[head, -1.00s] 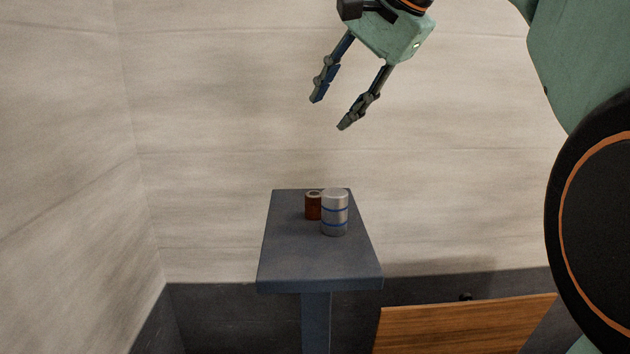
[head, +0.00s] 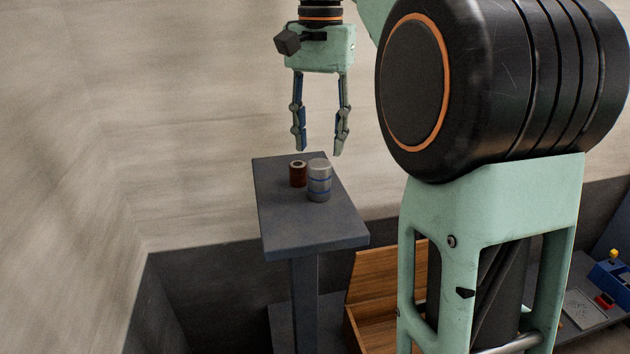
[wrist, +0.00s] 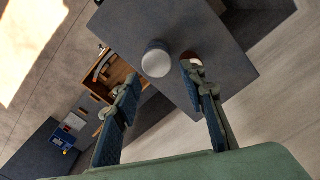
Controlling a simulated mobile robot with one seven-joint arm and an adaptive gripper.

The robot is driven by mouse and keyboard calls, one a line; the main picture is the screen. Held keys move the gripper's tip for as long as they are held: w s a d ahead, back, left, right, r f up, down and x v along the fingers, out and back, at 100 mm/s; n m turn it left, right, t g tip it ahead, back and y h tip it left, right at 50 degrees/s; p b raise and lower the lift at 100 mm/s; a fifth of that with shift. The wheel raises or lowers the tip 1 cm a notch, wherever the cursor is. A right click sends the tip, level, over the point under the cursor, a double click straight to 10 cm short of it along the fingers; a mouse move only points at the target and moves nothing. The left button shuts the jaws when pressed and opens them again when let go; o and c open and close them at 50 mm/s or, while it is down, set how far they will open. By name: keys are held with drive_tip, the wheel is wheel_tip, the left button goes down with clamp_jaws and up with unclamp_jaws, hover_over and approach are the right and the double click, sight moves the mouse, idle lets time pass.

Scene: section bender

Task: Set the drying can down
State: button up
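A silvery can with blue bands (head: 319,181), likely the drying can, stands upright on a grey pedestal table (head: 290,230). A smaller red-brown can (head: 298,173) stands just behind and left of it. My gripper (head: 318,152) points down over the table's back part, open and empty, with its fingertips above the cans. In the wrist view the silvery can's pale top (wrist: 156,60) lies beyond and between the spread fingers (wrist: 160,85). The red-brown can (wrist: 190,58) is partly hidden behind the right finger there. Neither can is seen held.
An open wooden box (head: 385,290) is low to the right of the pedestal. A blue device (head: 608,275) with red and yellow parts is at the far right. A wall stands close behind the table. The table's front half is clear.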

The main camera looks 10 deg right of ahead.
sight(320, 162)
drive_tip(key=f, duration=0.5)
drive_tip(key=f+b, duration=0.1)
drive_tip(key=f, duration=0.1)
drive_tip(key=shift+s+f, duration=0.2)
drive_tip(key=shift+s, duration=0.1)
clamp_jaws()
drive_tip(key=shift+r, duration=0.15)
